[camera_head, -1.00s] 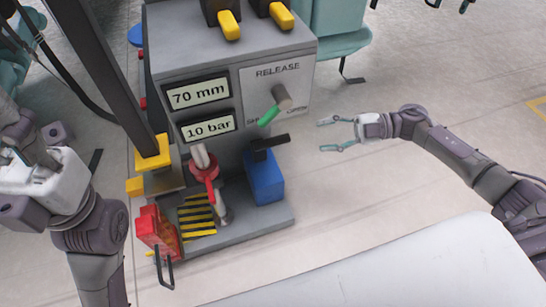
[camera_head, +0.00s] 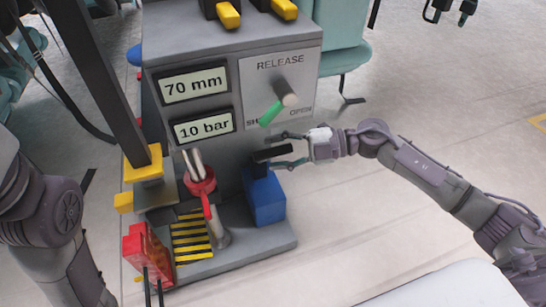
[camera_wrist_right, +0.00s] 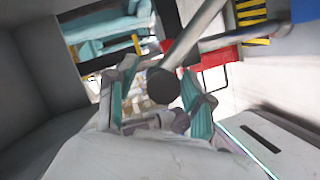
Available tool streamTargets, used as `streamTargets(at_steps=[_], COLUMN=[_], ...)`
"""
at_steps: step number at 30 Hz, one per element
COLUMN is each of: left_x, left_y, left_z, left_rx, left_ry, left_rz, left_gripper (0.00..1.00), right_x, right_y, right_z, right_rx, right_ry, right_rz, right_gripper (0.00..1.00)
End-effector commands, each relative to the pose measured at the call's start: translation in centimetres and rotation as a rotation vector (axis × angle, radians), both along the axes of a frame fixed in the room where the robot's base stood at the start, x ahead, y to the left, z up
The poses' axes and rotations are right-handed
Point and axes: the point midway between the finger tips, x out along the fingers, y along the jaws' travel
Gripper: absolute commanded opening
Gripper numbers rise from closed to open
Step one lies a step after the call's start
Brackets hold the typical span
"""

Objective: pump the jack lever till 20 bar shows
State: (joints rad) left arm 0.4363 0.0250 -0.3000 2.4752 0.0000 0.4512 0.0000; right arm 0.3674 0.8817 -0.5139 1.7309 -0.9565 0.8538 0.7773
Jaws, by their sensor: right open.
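The jack lever (camera_head: 273,153) is a black handle on top of the blue pump block (camera_head: 265,198), at the right of the grey machine. My right gripper (camera_head: 280,150) comes in from the right, open, with its teal fingers on either side of the lever's end. In the right wrist view the lever's dark round end (camera_wrist_right: 164,82) shows between the two open fingers (camera_wrist_right: 163,105). Whether they touch it cannot be told. The pressure display (camera_head: 203,127) reads 10 bar. My left gripper is out of view; only its arm shows at the left.
The upper display (camera_head: 194,87) reads 70 mm. The green release handle (camera_head: 270,114) points toward the "SHUT" side. A red-collared post (camera_head: 201,182), a yellow-black striped plate (camera_head: 191,237) and a red box (camera_head: 146,252) stand left of the pump. The floor to the right is clear.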

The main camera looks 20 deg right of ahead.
Motion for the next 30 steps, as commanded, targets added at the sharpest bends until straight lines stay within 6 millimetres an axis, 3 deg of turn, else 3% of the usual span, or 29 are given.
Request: streamTargets(at_steps=[13,22,30], left_x=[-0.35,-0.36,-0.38], left_y=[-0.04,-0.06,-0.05], left_z=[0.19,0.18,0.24], left_rx=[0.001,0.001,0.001], left_ry=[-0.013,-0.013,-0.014], left_rz=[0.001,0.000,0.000], left_gripper=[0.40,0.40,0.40], right_x=[0.32,0.32,0.29], right_y=[1.03,1.00,0.98], right_z=[-0.16,-0.17,-0.18], right_rx=[0.000,0.000,-0.002], right_ry=[0.000,0.000,-0.001], right_rz=[0.000,0.000,0.000], right_gripper=[0.50,0.00,0.00])
